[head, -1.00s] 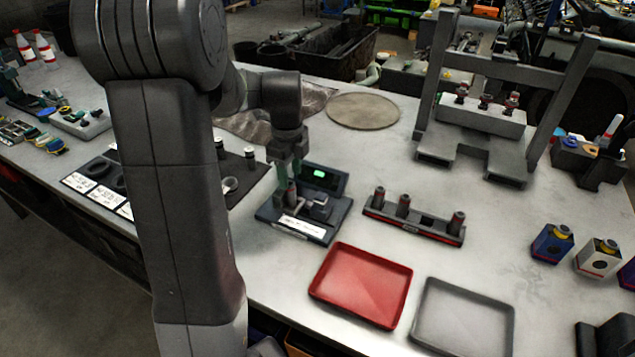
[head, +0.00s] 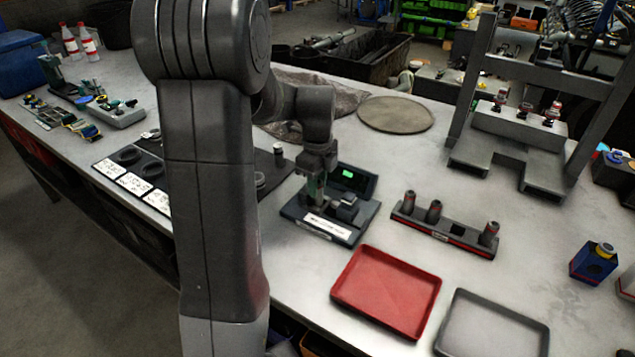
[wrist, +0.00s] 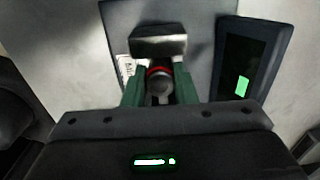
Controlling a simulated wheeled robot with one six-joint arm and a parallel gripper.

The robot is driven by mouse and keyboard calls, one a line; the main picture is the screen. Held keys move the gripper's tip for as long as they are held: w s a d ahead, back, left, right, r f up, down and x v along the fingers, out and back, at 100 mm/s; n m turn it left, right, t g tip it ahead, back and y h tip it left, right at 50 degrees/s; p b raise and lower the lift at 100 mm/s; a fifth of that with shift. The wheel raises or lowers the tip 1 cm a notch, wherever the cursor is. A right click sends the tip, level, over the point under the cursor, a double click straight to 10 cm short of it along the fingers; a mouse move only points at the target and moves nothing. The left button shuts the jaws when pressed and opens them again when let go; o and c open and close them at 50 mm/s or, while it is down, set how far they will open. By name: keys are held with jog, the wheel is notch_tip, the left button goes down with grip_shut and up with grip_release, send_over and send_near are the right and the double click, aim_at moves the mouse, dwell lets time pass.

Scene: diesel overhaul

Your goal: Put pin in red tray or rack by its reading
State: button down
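A dark pin with a red band (wrist: 160,71) stands at the measuring gauge (head: 345,238), between the green fingers of my gripper (wrist: 160,88). In the head view my gripper (head: 318,187) is low over the gauge. The fingers are on both sides of the pin; whether they press on it I cannot tell. The gauge's display (head: 352,178) is lit green, too small to read. It also shows in the wrist view (wrist: 250,65). The red tray (head: 388,290) is empty, in front of the gauge. The rack (head: 445,236) holds several pins and has a gap.
A grey tray (head: 490,325) lies empty right of the red tray. A dark press frame (head: 520,150) stands behind the rack. A round disc (head: 396,114) lies behind the gauge. A blue box (head: 593,262) is at the right. The bench between rack and press is clear.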

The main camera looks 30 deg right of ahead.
jog(key=shift+r+p, duration=2.15)
jog(key=shift+r, duration=0.6)
